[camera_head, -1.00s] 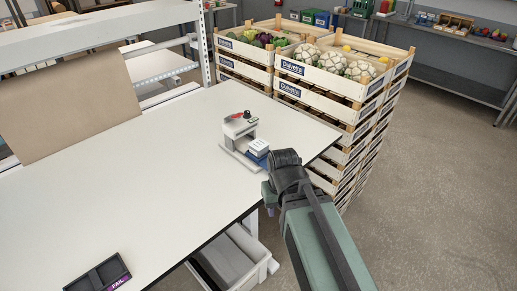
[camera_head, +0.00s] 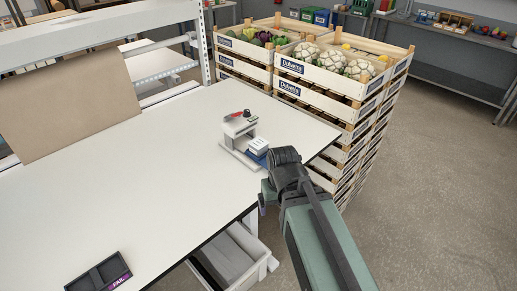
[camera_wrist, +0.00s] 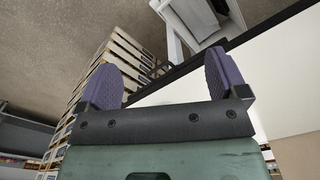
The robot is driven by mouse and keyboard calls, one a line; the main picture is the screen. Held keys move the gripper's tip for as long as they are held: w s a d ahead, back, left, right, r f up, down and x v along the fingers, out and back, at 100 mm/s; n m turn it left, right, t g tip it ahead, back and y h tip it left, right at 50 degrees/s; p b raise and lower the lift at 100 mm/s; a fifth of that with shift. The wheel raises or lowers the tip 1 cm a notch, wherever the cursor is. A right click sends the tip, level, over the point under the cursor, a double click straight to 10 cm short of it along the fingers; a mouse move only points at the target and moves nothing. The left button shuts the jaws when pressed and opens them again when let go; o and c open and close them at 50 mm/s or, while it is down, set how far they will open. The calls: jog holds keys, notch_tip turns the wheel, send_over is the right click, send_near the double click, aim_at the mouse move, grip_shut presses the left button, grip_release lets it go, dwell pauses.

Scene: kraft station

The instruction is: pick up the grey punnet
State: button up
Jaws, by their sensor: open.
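I cannot make out a grey punnet for certain in either current view. My gripper (camera_wrist: 165,85) is open, with two purple ridged fingers spread wide and nothing between them in the wrist view. In the head view my arm reaches to the table's right edge, and its wrist hides most of the gripper.
The white table (camera_head: 130,185) is mostly clear. A small device with a blue-and-white block (camera_head: 243,137) stands near its right end. A dark tray marked FAIL (camera_head: 99,274) lies at the front. Stacked vegetable crates (camera_head: 320,85) stand behind; a grey bin (camera_head: 235,258) is below the table.

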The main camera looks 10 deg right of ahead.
jog(key=w+r+p, duration=0.5)
jog(key=w+r, duration=0.1)
jog(key=w, duration=0.6)
notch_tip(320, 180, up, 2)
jog(key=n+p, duration=0.2)
jog(key=n, duration=0.3)
send_over(260, 145)
jog(key=s, duration=0.3)
jog(key=shift+n, duration=0.8)
jog(key=f+b, duration=0.7)
jog(key=a+f+b, duration=0.1)
jog(key=f+b, duration=0.3)
jog(key=shift+s+f+b, duration=0.15)
jog(key=shift+f+b, duration=0.15)
jog(key=shift+b, duration=0.05)
jog(key=shift+r, duration=0.25)
jog(key=c, duration=1.1)
jog(key=shift+o, duration=0.2)
jog(key=shift+r+p, duration=0.15)
jog(key=shift+p, duration=0.25)
